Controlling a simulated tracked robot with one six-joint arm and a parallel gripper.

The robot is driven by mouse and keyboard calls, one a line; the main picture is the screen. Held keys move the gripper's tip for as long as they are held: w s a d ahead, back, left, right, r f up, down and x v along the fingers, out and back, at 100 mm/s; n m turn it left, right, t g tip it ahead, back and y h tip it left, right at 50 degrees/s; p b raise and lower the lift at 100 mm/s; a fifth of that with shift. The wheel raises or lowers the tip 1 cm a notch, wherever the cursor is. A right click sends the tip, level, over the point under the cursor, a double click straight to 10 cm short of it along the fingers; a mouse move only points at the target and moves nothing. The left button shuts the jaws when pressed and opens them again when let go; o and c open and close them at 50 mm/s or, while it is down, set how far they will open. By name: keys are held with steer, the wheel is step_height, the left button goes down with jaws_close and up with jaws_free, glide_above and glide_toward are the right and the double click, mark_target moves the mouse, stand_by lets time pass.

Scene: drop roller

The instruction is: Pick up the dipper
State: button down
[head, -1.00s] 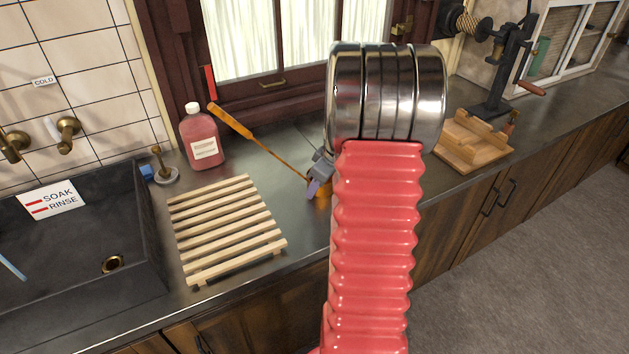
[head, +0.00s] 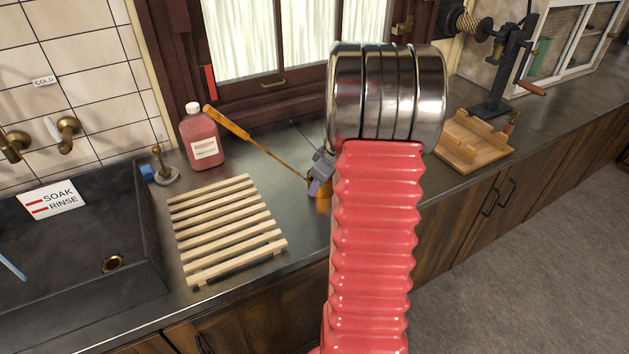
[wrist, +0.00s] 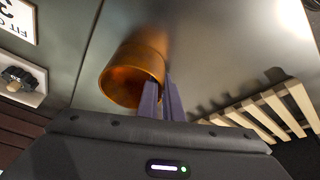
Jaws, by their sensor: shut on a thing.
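The dipper has a copper cup (wrist: 133,74), a thin rod and an orange-brown grip (head: 228,122). In the head view it slants from the grip at upper left down to the cup (head: 322,202), which is partly hidden behind my red arm. My gripper (head: 316,187) is shut on the dipper at the cup end. In the wrist view its two purple fingers (wrist: 162,98) are close together right against the cup. The exact spot they pinch is hidden. I cannot tell whether the cup touches the counter.
A slatted wooden rack (head: 226,230) lies on the dark counter (head: 300,238), left of the dipper. A red bottle (head: 202,140) stands behind it. A sink (head: 75,270) is at left. A wooden stand (head: 472,150) and a crank device (head: 508,65) are at right.

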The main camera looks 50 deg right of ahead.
step_height(320, 180, up, 10)
stand_by(0.8)
steer(key=shift+w+a, duration=0.1)
stand_by(0.4)
